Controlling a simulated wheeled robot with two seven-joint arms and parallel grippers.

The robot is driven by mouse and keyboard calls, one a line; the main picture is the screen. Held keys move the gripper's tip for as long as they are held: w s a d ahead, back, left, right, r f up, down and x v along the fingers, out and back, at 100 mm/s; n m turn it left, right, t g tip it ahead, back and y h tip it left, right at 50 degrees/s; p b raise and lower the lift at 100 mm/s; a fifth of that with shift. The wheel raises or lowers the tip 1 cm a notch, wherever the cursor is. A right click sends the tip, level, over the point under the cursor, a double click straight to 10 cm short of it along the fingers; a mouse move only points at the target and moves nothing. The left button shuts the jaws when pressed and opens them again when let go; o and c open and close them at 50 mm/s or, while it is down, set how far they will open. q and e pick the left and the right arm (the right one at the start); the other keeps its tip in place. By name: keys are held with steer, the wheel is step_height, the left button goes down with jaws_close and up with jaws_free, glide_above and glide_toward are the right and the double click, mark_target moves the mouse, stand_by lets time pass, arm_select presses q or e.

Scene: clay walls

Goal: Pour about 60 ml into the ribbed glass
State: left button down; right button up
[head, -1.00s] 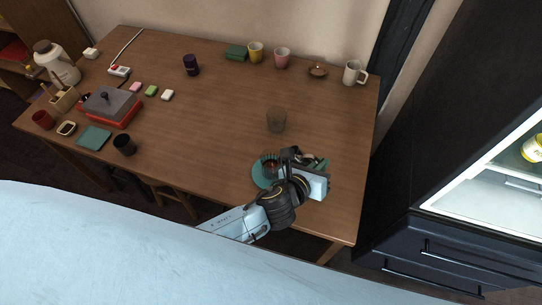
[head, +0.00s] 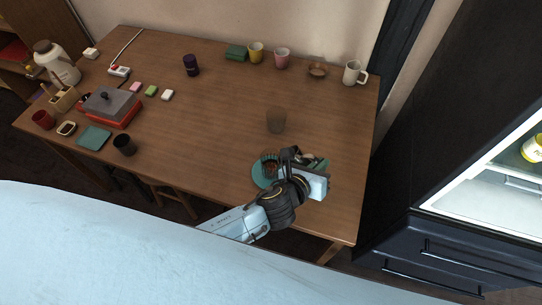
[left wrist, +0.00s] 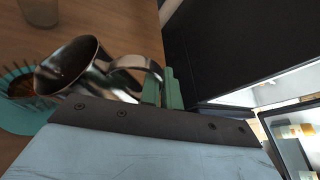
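The ribbed glass (left wrist: 20,88) stands on a teal saucer (left wrist: 32,122) in the left wrist view, with dark reddish-brown liquid in it. In the head view the glass (head: 268,164) shows just left of my left gripper, partly hidden. A shiny metal pitcher (left wrist: 85,68) is tilted, its open mouth toward the ribbed glass and close to its rim. My left gripper (left wrist: 163,92) has its green fingers shut on the pitcher's handle. In the head view my left gripper (head: 312,165) hides most of the pitcher. I cannot make out a stream. My right gripper is not in view.
A plain brownish tumbler (head: 276,121) stands behind the saucer. A red-based grill (head: 110,106) stands at left. The table middle (head: 215,110) is clear.

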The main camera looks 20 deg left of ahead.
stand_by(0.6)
arm_select(q)
steer(key=shift+d+f, duration=0.15)
steer(key=shift+f, duration=0.05)
steer(key=d+f+m+y+b, duration=0.1)
steer(key=d+f, duration=0.1)
steer(key=s+d+f+m+y+b, duration=0.1)
steer(key=f+m, duration=0.1)
steer(key=f, duration=0.1)
steer(key=d+f+m+y+b, duration=0.1)
steer(key=d+f+m, duration=0.1)
steer(key=shift+s+d+f+t+y+b, duration=0.15)
steer(key=shift+d+f+t+y+b, duration=0.15)
steer(key=shift+d+y+b, duration=0.1)
steer(key=shift+s+d+f+m+t+y+b, duration=0.1)
steer(key=shift+d+f+m+t+y+b, duration=0.1)
steer(key=shift+f+m+b, duration=0.15)
steer(key=shift+d+f+m+t+y+b, duration=0.1)
steer(key=shift+f+m+y+b, duration=0.15)
steer(key=shift+f+m, duration=0.1)
